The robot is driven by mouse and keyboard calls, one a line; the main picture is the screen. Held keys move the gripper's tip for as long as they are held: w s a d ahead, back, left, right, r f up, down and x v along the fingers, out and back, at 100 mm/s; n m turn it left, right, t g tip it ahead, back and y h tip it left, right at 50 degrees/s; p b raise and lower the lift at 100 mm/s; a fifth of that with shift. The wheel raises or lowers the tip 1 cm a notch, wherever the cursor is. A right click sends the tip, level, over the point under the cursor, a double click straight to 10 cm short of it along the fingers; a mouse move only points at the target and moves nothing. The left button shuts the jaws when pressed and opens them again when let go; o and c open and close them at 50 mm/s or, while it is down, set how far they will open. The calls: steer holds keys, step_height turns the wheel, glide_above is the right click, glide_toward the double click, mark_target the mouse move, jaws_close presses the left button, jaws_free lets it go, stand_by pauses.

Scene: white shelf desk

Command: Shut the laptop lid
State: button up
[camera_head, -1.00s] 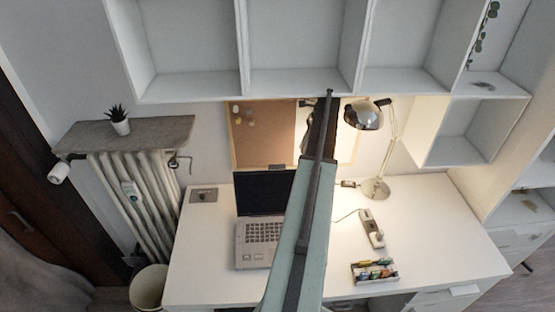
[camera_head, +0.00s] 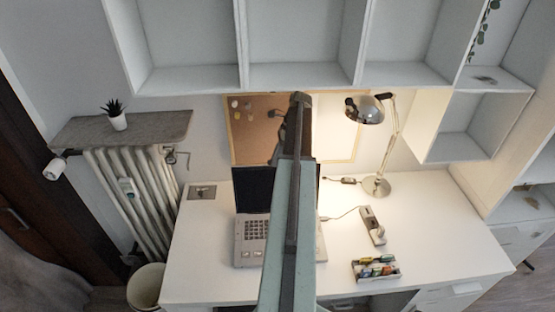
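The laptop stands open on the white desk, its black screen (camera_head: 253,188) upright and its silver keyboard base (camera_head: 250,240) flat on the desktop. My arm crosses in front of the laptop and hides much of its middle; a strip of the base shows to the right of the arm. My gripper (camera_head: 279,140) appears as a small dark shape by the far end of the arm, above the screen's top edge in the picture. It is apart from the laptop as far as I can see. Its fingers are too small and dark to tell whether they are open.
A desk lamp (camera_head: 376,150) stands right of the laptop. A power strip (camera_head: 372,226) and a small tray (camera_head: 376,281) of colourful items lie on the right. The far right desktop is clear.

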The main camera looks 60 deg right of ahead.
jaws_close()
stand_by(1.3)
